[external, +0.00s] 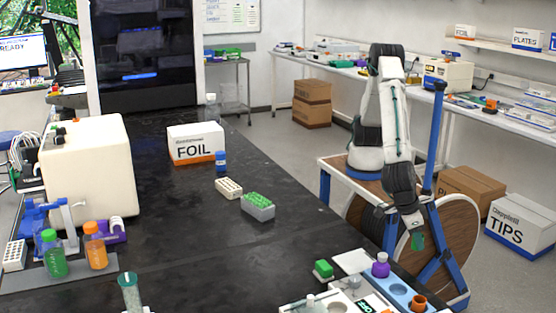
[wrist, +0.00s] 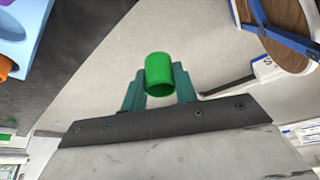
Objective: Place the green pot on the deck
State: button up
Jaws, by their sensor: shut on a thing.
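The green pot (wrist: 160,75) is between the two teal fingers of my gripper (wrist: 159,88), which is shut on it. In the external view my gripper (external: 416,229) points down with the green pot (external: 418,242) at its tip, small and partly hidden. It hangs over the floor side, right of the bench edge. The light blue deck (external: 385,282) lies at the front right of the bench, below and left of my gripper. A purple pot (external: 380,268) and an orange pot (external: 418,302) stand on it, with an open round recess between them. A deck corner shows in the wrist view (wrist: 22,14).
White instruments stand at the front edge. A grey rack with green tops (external: 258,207) sits further back. The middle of the black bench is mostly clear.

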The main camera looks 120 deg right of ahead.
send_over(418, 289)
jog(key=w+d, duration=0.1)
jog(key=shift+w+f, duration=0.15)
jog(key=shift+f, duration=0.45)
jog(key=shift+w+a+f, duration=0.1)
jog(key=shift+a+f, duration=0.05)
jog(key=shift+f, duration=1.6)
jog(key=o, duration=1)
jog(key=shift+f, duration=0.15)
jog(key=shift+o, duration=0.2)
jog(key=v, duration=1.2)
jog(key=shift+r, duration=0.2)
